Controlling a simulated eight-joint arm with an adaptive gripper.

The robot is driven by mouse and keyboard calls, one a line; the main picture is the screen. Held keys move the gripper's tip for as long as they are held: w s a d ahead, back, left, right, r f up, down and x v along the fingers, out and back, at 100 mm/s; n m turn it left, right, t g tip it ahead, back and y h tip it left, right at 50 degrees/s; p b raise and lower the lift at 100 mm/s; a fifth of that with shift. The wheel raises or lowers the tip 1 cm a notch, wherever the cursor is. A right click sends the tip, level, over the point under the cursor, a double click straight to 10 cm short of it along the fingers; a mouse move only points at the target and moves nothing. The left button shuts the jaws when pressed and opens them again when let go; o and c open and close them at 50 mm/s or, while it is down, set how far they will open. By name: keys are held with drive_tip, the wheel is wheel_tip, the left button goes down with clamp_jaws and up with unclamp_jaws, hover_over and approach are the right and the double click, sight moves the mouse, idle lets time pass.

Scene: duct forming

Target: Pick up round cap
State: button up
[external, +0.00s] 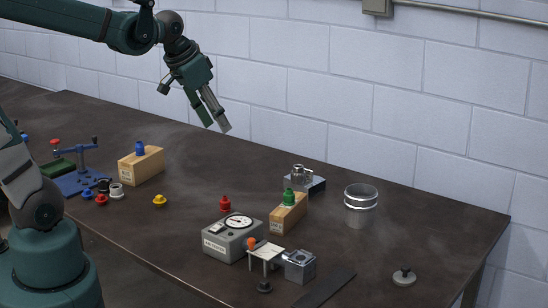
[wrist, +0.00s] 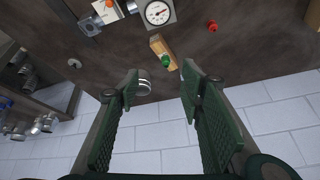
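A flat grey disc with a dark knob on top, which looks like the round cap (external: 404,277), lies on the bench near its right front edge. It is small in the wrist view, to the left (wrist: 74,63). My gripper (external: 217,127) hangs high above the back of the bench, far up and left of the disc. Its two fingers (wrist: 158,75) are spread apart with nothing between them. A shiny open metal cylinder (external: 361,205) stands behind the disc; part of it shows beyond the fingers in the wrist view (wrist: 144,87).
A wooden block with a green knob (external: 288,213), a grey dial gauge box (external: 233,238) and a metal block (external: 300,266) stand left of the disc. A dark flat strip (external: 325,288) lies nearby. The white brick wall (external: 440,130) borders the back. Bench around the disc is clear.

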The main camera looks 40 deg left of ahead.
drive_tip(key=w+d+f+m+g, duration=0.1)
drive_tip(key=w+d+f+m, duration=0.15)
drive_tip(key=w+d, duration=0.85)
drive_tip(key=m+g+b, duration=0.1)
drive_tip(key=m+g, duration=0.3)
drive_tip(key=m, duration=0.6)
hover_over(406, 265)
drive_tip(key=shift+n, duration=0.25)
drive_tip(key=f, duration=2.6)
drive_tip(key=shift+s+a+f, duration=0.15)
drive_tip(key=shift+a+f, duration=0.15)
drive_tip(key=shift+a, duration=0.1)
drive_tip(key=shift+d+f, duration=0.15)
drive_tip(key=shift+f, duration=1.15)
drive_tip(key=shift+f, duration=0.1)
